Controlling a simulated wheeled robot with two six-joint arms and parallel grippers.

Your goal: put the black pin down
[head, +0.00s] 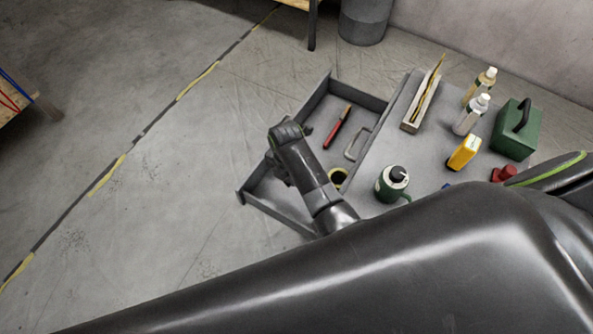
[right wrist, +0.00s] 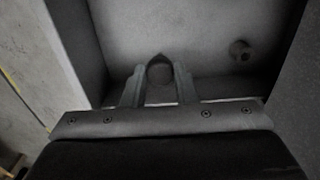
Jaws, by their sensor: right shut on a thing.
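The black pin (right wrist: 160,74) shows in the right wrist view as a dark, rounded end between the two fingertips. My right gripper (right wrist: 159,80) is shut on it. In the head view, my right gripper (head: 284,178) points down into the left part of an open grey drawer (head: 318,92). The wrist hides most of its fingers and the pin there. I cannot tell whether the pin touches the drawer floor. My left gripper is not in view.
The drawer also holds a red-handled tool (head: 336,128), a grey handle-shaped piece (head: 357,143) and a yellow-black roll (head: 338,177). On the grey top beside it stand a green mug (head: 386,186), a yellow box (head: 463,153), bottles (head: 469,117), a wooden tray (head: 416,115) and a green case (head: 512,140).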

